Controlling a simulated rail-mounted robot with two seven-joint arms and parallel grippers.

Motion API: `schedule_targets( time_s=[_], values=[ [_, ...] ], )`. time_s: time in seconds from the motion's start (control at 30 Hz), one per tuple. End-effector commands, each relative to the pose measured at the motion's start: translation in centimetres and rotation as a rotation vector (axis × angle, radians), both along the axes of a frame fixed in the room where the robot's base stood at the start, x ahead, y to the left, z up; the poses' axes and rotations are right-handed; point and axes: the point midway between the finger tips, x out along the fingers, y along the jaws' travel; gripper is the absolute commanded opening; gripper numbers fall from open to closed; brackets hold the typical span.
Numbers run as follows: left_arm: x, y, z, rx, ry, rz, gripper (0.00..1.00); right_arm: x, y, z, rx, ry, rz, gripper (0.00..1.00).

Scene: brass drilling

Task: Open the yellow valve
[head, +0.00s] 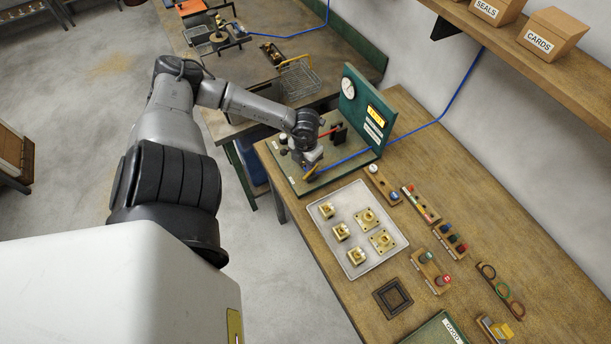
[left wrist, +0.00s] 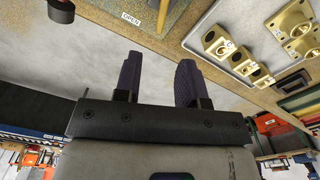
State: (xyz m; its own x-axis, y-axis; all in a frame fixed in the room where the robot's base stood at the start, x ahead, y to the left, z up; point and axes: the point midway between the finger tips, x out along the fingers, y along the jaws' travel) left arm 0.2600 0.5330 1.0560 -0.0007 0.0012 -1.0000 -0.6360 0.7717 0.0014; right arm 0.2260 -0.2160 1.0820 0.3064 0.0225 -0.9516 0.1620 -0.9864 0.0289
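The yellow valve handle (head: 312,170) shows as a small slanted yellow piece at the front of the green rig base, just below my left gripper in the head view. In the left wrist view a thin yellow bar (left wrist: 163,14), which looks like this handle, lies beyond the fingertips, between their lines. An "OPEN" label (left wrist: 131,18) is left of it. My left gripper (head: 303,163) is open, with two dark fingers apart and nothing between them (left wrist: 158,75). The arm hides most of the valve body. My right gripper is not in view.
A green panel (head: 350,108) with a gauge stands behind the valve, and a red handle (head: 329,132) is close by. A blue hose (head: 420,126) runs from the rig. A tray (head: 358,268) of brass parts lies in front. A shelf (head: 540,70) overhangs at right.

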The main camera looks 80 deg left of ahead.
Motion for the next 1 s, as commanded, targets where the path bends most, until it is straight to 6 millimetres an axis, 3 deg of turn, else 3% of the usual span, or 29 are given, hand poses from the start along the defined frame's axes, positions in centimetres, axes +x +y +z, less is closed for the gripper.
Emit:
schedule_targets(
  time_s=[0.03, 0.2, 0.5, 1.0],
  values=[
    [0.1, 0.0, -1.3, -0.001, -0.002, 0.001, 0.37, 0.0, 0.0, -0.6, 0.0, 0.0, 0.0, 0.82],
    [0.1, 0.0, -4.3, -0.003, -0.003, 0.003, 0.37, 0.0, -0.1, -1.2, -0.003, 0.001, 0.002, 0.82],
    [0.1, 0.0, -7.9, -0.001, -0.002, 0.001, 0.37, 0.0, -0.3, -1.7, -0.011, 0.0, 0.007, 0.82],
    [0.0, -0.1, -8.9, -0.001, -0.001, -0.002, 0.37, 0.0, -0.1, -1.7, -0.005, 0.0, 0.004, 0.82]
  ],
)
